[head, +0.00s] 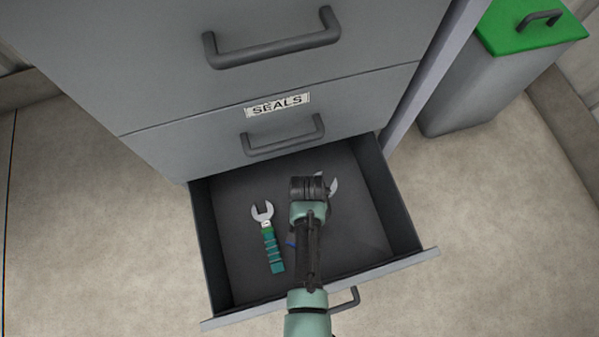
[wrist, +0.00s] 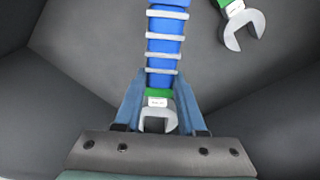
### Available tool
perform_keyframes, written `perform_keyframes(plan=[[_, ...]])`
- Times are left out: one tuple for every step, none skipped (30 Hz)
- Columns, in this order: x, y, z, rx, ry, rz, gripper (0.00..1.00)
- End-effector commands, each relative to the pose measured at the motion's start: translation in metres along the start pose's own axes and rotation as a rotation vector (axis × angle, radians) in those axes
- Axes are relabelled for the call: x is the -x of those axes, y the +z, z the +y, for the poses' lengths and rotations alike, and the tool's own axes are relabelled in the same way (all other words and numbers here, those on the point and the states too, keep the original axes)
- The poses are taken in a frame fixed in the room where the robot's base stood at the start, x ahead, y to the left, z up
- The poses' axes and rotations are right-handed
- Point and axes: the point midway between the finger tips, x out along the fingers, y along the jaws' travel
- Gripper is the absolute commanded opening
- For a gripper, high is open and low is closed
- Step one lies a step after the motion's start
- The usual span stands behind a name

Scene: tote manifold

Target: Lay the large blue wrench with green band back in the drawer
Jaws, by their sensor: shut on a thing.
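The large blue wrench with green band (wrist: 165,48) has a ribbed blue handle with pale rings and a grey open-ended head. My gripper (wrist: 160,80) is shut on it at the green band, close to the head. In the head view, my arm hides most of this wrench; its grey head (head: 332,187) shows right of my gripper (head: 308,190), and a bit of blue shows to the left. The drawer (head: 345,255) is open, and the wrench is over or in it. I cannot tell whether it touches the floor.
A teal-handled wrench with a green band (head: 269,240) lies in the drawer's left half; its head also shows in the wrist view (wrist: 242,30). The right side of the drawer floor is clear. A shut drawer labelled SEALS (head: 278,105) is above. A green-lidded bin (head: 475,90) stands right.

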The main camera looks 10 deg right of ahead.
Motion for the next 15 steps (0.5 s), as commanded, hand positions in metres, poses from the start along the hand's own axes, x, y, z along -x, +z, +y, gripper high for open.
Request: perform_keyframes(plan=[[-0.001, 0.000, 0.000, 0.000, 0.000, 0.000, 0.00], [-0.002, 0.000, 0.000, 0.000, 0.000, 0.000, 0.00], [-0.003, 0.000, 0.000, 0.000, 0.000, 0.000, 0.00], [-0.004, 0.000, 0.000, 0.000, 0.000, 0.000, 0.00], [-0.006, 0.001, 0.000, 0.000, 0.000, 0.001, 0.00], [-0.008, 0.001, 0.000, 0.000, 0.000, 0.001, 0.00], [-0.010, 0.001, 0.000, 0.000, 0.000, 0.001, 0.00], [-0.013, 0.001, 0.000, 0.001, 0.000, 0.001, 0.00], [-0.016, 0.002, 0.000, 0.001, 0.000, 0.001, 0.00], [-0.019, 0.002, 0.000, 0.001, 0.000, 0.001, 0.00], [-0.022, 0.003, 0.000, 0.001, 0.000, 0.000, 0.00], [-0.026, 0.003, 0.000, 0.001, 0.000, 0.000, 0.00], [-0.029, 0.004, 0.000, 0.001, 0.000, 0.000, 0.00], [-0.032, 0.004, 0.000, 0.001, 0.000, 0.000, 0.00], [-0.037, 0.004, 0.000, 0.001, 0.000, 0.000, 0.00]])
